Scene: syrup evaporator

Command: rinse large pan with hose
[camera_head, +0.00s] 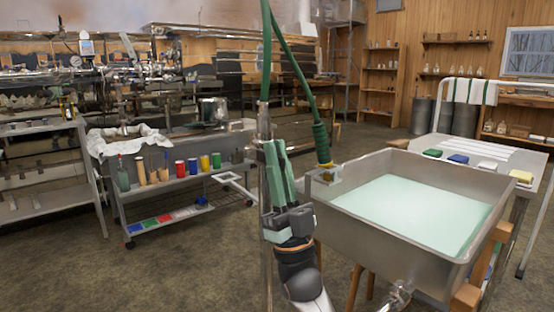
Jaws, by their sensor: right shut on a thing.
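The large pan (350,226) is a deep rectangular steel basin at the right, with pale green liquid or a pale green floor inside; I cannot tell which. A green hose (292,62) comes down from above. One strand runs to a ribbed dark green grip (321,143) with a yellow end at the pan's left rear corner. My right gripper (276,158) is left of the pan, pointing up, beside the hose. It is shut on what appears to be the hose; the contact is hard to make out. No water stream shows. My left gripper is not in view.
A wooden stand (468,297) supports the pan. A side table (408,146) behind it holds coloured blocks or sponges. A wheeled cart (190,181) with coloured cups stands at the left. Shelves line the back. The floor (190,262) at front left is clear.

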